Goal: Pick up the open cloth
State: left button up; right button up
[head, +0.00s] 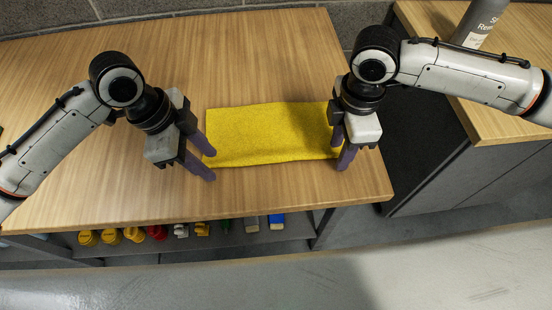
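A yellow cloth (265,135) lies flat on the wooden table (110,195), near its front right part. My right gripper (340,155) is at the cloth's right edge. Its fingers point down and cover part of that edge. I cannot tell whether its fingers hold the cloth.
A shelf under the table holds several small items, among them a red one (157,232) and a blue one (276,219). A second wooden counter (505,120) stands at the right, with a grey bottle (478,22) on it. The table's back left is clear.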

pick_arm(q)
jog(key=shift+f, duration=0.25)
pick_arm(e)
jog(key=shift+f, duration=0.25)
pick_arm(q)
jog(key=shift+r, duration=0.15)
jog(key=shift+c, duration=0.8)
pick_arm(e)
jog(key=shift+r, duration=0.15)
jog(key=shift+c, duration=0.8)
pick_arm(q)
grip_shut()
pick_arm(e)
grip_shut()
